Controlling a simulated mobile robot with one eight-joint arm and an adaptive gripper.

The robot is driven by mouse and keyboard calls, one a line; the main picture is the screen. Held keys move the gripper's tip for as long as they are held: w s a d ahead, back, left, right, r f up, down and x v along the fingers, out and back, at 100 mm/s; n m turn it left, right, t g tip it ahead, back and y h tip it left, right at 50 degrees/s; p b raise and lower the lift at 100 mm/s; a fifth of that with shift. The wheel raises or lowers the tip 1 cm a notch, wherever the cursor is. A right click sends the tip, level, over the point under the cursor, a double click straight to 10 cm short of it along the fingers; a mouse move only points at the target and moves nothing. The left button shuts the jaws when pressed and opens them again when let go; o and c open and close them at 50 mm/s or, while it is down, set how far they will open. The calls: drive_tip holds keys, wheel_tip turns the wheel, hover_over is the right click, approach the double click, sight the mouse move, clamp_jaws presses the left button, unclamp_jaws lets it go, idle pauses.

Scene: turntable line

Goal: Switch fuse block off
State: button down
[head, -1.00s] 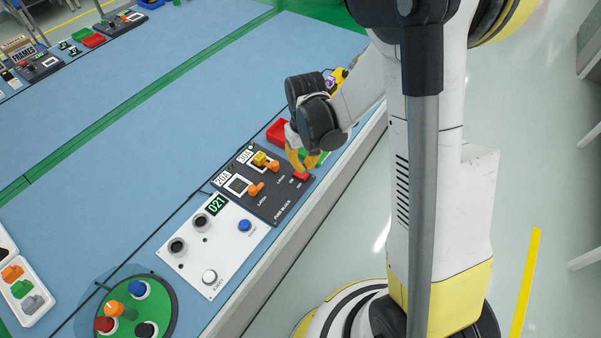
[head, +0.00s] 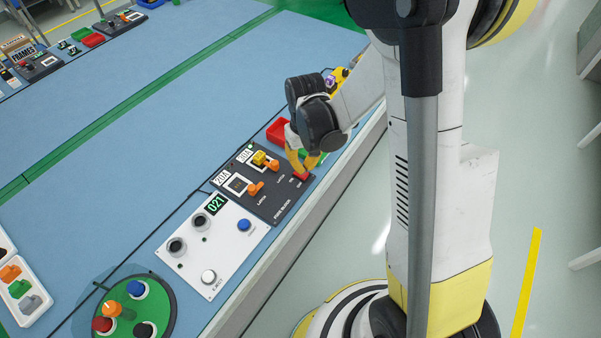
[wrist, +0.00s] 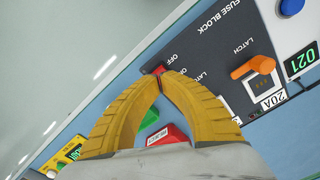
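The fuse block (head: 282,208) is a dark panel along the table's front edge, also seen in the wrist view (wrist: 215,45). It has a red switch (head: 300,177) at its right end, beside small labels; the wrist view shows the switch (wrist: 154,70) next to an "OFF" label. Two orange latch levers (head: 256,188) and a yellow part (head: 260,158) sit by the 20A and 30A labels. My gripper (head: 302,170) is at the red switch. In the wrist view its yellow fingertips (wrist: 163,76) come together at the switch, partly covering it. I cannot tell the switch's position.
A white panel (head: 228,262) with knobs and a "021" display stands left of the fuse block. A round green turntable (head: 155,322) with coloured knobs is at bottom left. The blue table middle is clear.

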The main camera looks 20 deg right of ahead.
sight(304, 175)
drive_tip(key=shift+f+b, duration=1.3)
drive_tip(key=shift+f, duration=0.2)
idle(0.5)
drive_tip(key=shift+r+p, duration=2.5)
drive_tip(key=shift+r, duration=1.1)
drive_tip(key=s+r+t, duration=0.3)
drive_tip(key=s+r, duration=0.3)
drive_tip(key=r, duration=0.3)
drive_tip(key=s+r+m+t, duration=0.1)
drive_tip(key=s+r+t, duration=0.3)
drive_tip(key=r, duration=0.6)
drive_tip(key=shift+s+r, duration=0.2)
drive_tip(key=shift+s, duration=1.15)
